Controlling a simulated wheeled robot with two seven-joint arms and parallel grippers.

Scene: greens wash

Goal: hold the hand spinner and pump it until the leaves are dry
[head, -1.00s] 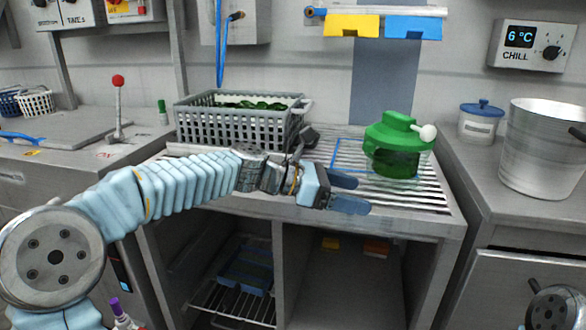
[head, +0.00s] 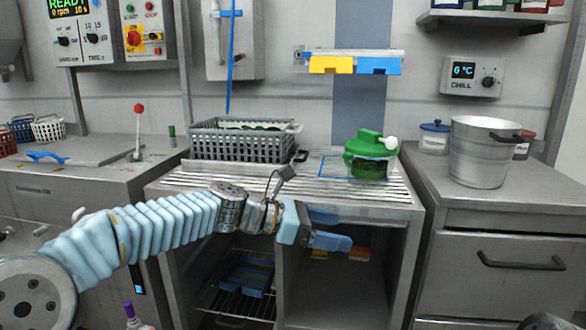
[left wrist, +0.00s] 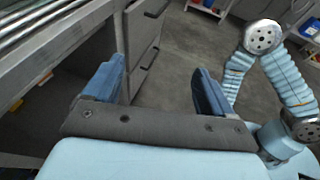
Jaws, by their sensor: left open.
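The hand spinner (head: 371,157) has a green lid with a white knob at its right and a clear bowl with green inside. It stands upright on the slatted drainboard of the middle counter, at its right part. My left gripper (head: 341,229) is open and empty, in front of the counter's front edge and lower than the spinner, apart from it. In the left wrist view its two blue fingers (left wrist: 158,88) are spread with nothing between them.
A grey crate (head: 240,146) of greens stands left of the spinner on the drainboard (head: 300,195). A metal pot (head: 478,152) and a blue-lidded tub (head: 434,138) stand on the right counter. A red-knobbed lever (head: 138,130) rises at left. Open shelves lie below the drainboard.

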